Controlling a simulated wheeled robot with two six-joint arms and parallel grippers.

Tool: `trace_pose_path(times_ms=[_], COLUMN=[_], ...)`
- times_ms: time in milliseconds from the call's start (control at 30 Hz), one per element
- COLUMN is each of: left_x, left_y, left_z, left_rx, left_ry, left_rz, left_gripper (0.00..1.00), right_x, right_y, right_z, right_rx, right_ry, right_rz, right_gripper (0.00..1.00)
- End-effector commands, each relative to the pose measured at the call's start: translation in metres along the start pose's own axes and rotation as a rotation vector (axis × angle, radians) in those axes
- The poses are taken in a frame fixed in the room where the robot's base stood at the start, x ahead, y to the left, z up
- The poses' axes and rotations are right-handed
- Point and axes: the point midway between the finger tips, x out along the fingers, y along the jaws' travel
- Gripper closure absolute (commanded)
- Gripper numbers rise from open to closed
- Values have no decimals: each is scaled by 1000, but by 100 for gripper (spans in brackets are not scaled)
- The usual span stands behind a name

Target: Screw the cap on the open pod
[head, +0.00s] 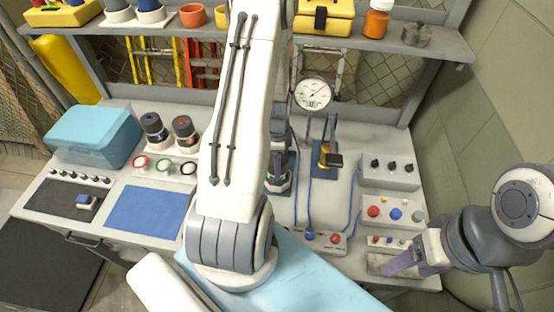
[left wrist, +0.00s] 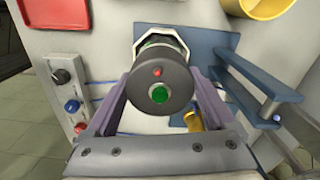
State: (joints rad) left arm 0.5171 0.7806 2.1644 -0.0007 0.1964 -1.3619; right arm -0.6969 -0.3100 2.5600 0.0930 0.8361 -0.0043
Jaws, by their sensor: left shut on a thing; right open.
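A dark round cap (left wrist: 160,85) with a green dot and a small red mark is held between the purple fingers of my left gripper (left wrist: 160,92) in the left wrist view. Beyond it a pale, many-sided holder (left wrist: 147,33) with a green edge shows on a blue plate. In the head view the pod with a green band (head: 279,184) stands upright in this fixture, partly behind my left arm. The cap is over the pod; I cannot tell whether they touch. My right gripper (head: 404,264) is open and empty at the front right of the bench.
Two capped pods (head: 153,129) (head: 184,132) stand at the left, behind a rack with red, green and black rings (head: 163,166). A gauge (head: 312,94) and a blue-based stand (head: 325,155) are right of the fixture. Control boxes (head: 390,174) line the right side. The blue mat (head: 146,211) is empty.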

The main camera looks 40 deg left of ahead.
Motion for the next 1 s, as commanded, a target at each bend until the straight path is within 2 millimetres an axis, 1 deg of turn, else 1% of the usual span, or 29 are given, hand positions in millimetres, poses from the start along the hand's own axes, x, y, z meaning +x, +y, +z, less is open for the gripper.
trace_pose_path(times_ms=[100,200,300,567,600,867,1000], left_x=[0,0,0,0,0,0,-8], left_y=[0,0,0,0,0,0,-1], left_z=[0,0,0,0,0,0,0], left_rx=[180,311,391,413,413,412,412], left_ry=[0,0,0,0,0,0,0], left_rz=[0,0,0,0,0,-1,-4], left_gripper=[60,60,60,60,0,0,0], right_x=[-1,-1,-1,-1,-1,0,3], right_y=[0,0,0,0,0,0,0], right_z=[0,0,0,0,0,0,0], right_rx=[0,0,0,0,0,-1,0], right_ry=[0,0,0,0,0,0,0], right_rz=[0,0,0,0,0,0,0], right_gripper=[35,35,35,35,35,35,35])
